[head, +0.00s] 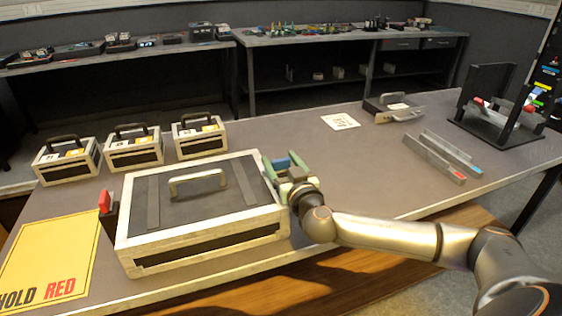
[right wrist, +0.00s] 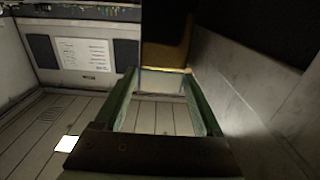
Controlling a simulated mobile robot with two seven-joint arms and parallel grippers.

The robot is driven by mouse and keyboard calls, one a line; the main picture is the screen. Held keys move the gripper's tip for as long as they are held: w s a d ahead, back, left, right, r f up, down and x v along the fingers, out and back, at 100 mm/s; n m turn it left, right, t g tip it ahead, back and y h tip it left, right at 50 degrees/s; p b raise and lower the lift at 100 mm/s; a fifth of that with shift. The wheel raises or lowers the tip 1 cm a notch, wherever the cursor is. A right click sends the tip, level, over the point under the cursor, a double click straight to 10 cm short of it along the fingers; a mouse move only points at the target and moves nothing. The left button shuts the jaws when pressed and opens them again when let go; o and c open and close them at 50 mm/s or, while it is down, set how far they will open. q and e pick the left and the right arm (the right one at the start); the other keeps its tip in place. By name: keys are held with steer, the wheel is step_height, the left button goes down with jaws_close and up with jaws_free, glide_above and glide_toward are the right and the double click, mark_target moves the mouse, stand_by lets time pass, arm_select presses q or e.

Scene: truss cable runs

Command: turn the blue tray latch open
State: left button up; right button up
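A small blue piece (head: 281,162), which may be the latch, shows at the right rear corner of a large black case with a pale frame (head: 215,238). My right gripper (head: 283,163) is beside that corner, its green fingers on either side of the blue piece in the head view. I cannot tell whether they touch it. In the right wrist view the two fingers (right wrist: 164,90) stand wide apart with nothing clearly between them, and no blue shows there. The case lid is closed, with its handle (head: 198,183) on top. My left gripper is not in view.
Several small cases (head: 133,148) stand at the back left. A red-topped piece (head: 105,202) and a yellow "HOLD RED" sheet (head: 45,262) are left of the large case. Loose rails (head: 442,160), a small tray (head: 393,106) and a black stand (head: 488,118) are at right. The table's middle is clear.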

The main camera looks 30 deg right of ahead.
steer(key=c, duration=1)
steer(key=shift+c, duration=0.2)
steer(key=shift+f, duration=0.1)
